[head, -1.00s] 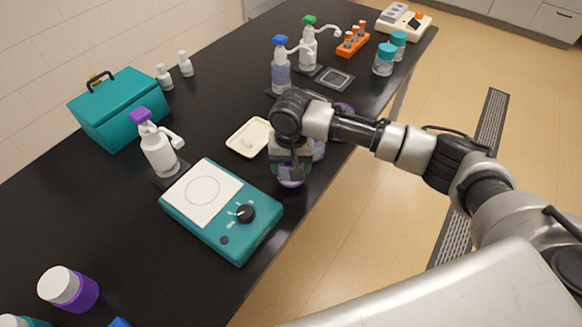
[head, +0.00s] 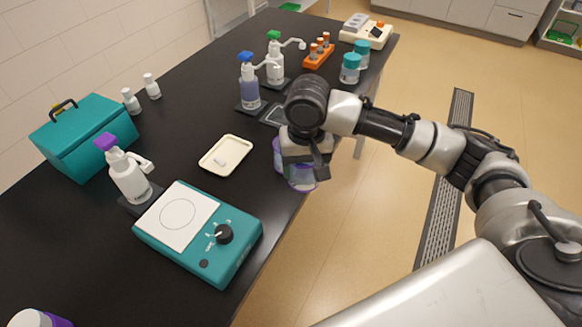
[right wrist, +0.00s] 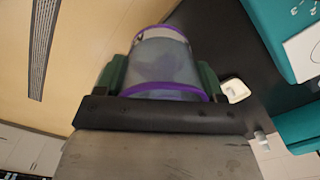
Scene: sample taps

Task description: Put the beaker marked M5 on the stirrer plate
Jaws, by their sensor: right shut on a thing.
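My right gripper (head: 303,163) is shut on a clear beaker (head: 301,180) with purple rims, held near the table's right edge. In the right wrist view the beaker (right wrist: 165,62) sits between the two green fingers; no marking on it can be read. A second purple-rimmed vessel (head: 277,157) shows partly behind the gripper. The stirrer plate (head: 178,215) is a teal unit with a white top, a drawn circle and a black knob, to the lower left of the gripper. Its top is empty. My left gripper is not in view.
A purple-capped pump bottle (head: 130,180) stands just behind the stirrer. A teal box (head: 85,138), blue-capped (head: 250,85) and green-capped (head: 275,63) bottles, and an orange rack (head: 318,55) stand farther back.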

